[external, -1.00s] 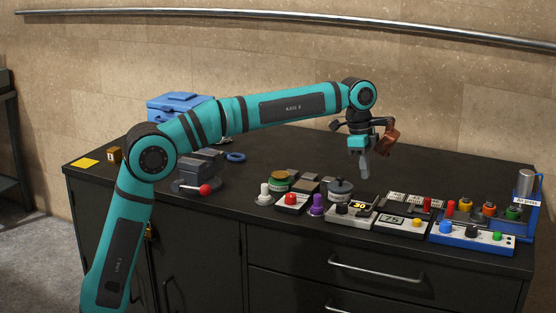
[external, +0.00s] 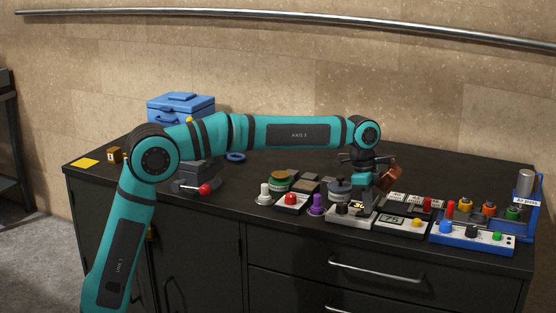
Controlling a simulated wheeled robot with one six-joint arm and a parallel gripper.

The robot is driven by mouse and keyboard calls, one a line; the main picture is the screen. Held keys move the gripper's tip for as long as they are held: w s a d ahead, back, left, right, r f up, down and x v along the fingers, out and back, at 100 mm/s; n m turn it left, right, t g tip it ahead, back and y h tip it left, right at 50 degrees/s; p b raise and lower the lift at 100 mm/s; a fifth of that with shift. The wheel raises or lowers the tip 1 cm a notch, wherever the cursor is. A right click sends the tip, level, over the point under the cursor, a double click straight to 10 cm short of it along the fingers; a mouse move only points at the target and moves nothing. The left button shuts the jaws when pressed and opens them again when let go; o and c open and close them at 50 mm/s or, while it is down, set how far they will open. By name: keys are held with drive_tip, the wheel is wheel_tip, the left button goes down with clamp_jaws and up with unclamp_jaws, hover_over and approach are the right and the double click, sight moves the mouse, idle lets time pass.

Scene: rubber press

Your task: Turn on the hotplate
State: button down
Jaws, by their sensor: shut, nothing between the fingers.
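A low pale unit (external: 338,219) with a dark knob (external: 342,208) and a yellow-digit display stands near the front edge of the bench. A dark lidded pot (external: 340,187) is right behind it. A similar unit (external: 402,224) to its right reads 75 and has a yellow button. I cannot tell for certain from labels which is the hotplate. My gripper (external: 364,206) is shut and empty. It points down over the yellow display, right of the dark knob, and hides part of the digits. I cannot tell whether it touches the unit.
A red-button box (external: 291,202), a purple knob (external: 317,204) and a white knob (external: 264,194) stand to the left. A blue panel (external: 470,234) with coloured buttons is at the right. A blue case (external: 180,108) is at the back left. The back right bench top is clear.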

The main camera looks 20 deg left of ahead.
sight(357, 212)
drive_tip(key=shift+d+f+y, duration=0.2)
drive_tip(key=shift+f+y, duration=0.1)
drive_tip(key=shift+y, duration=0.1)
drive_tip(key=shift+a, duration=0.1)
drive_tip(key=shift+a+r, duration=0.1)
drive_tip(key=shift+a, duration=0.65)
drive_tip(key=shift+r, duration=0.1)
wheel_tip(357, 212, up, 14)
drive_tip(key=a, duration=0.1)
drive_tip(key=shift+a, duration=0.3)
idle(0.6)
